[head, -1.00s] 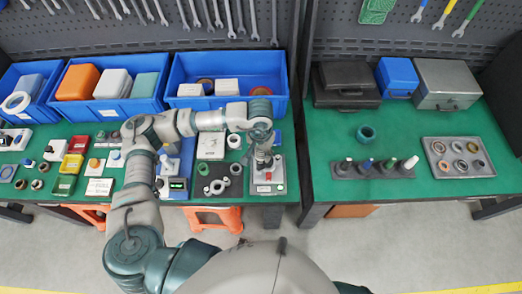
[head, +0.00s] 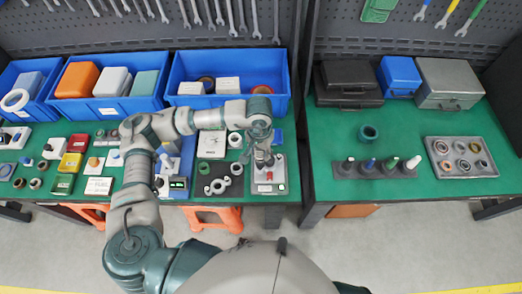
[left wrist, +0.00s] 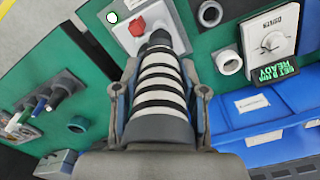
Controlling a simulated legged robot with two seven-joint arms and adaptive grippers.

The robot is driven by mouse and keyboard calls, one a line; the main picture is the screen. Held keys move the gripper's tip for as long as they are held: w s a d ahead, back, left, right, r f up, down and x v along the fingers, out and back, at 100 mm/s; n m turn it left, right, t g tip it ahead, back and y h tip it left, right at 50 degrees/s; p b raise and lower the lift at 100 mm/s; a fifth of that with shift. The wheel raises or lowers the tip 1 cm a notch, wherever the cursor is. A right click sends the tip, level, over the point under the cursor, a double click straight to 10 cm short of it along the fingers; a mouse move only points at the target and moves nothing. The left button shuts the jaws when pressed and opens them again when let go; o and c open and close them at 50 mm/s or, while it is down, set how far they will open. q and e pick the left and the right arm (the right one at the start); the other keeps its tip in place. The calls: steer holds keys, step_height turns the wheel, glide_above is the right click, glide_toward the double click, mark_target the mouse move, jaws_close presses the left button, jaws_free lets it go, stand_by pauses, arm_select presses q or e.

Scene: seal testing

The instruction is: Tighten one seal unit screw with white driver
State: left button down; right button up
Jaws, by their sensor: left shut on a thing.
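My left gripper (left wrist: 160,108) is shut on a black-and-white banded driver (left wrist: 158,95). In the head view, the gripper (head: 262,157) is over the seal unit (head: 270,186), a pale grey block with a red part on the near half of the right end of the left bench. In the left wrist view, the driver's dark tip end reaches toward the seal unit (left wrist: 118,32), beside its red part. Whether the tip touches a screw cannot be told; the screw is hidden. My right gripper is not in view.
A driver rack (head: 372,173) with several coloured tips stands on the right bench, near a teal ring (head: 368,133) and a grey tray (head: 434,180) of rings. A black clamp-like part (head: 214,188) lies left of the seal unit. Blue bins (head: 228,100) stand behind.

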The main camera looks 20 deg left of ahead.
arm_select(q)
steer(key=shift+a, duration=0.4)
steer(key=shift+d, duration=0.15)
steer(key=shift+d+b, duration=0.4)
steer(key=shift+b, duration=0.1)
steer(key=shift+a, duration=0.2)
stand_by(0.3)
steer(key=shift+d+f+b, duration=0.1)
steer(key=shift+f+b, duration=0.9)
steer(key=shift+b, duration=0.05)
stand_by(0.6)
steer(key=shift+f+b, duration=0.25)
steer(key=shift+b, duration=1.25)
stand_by(3.3)
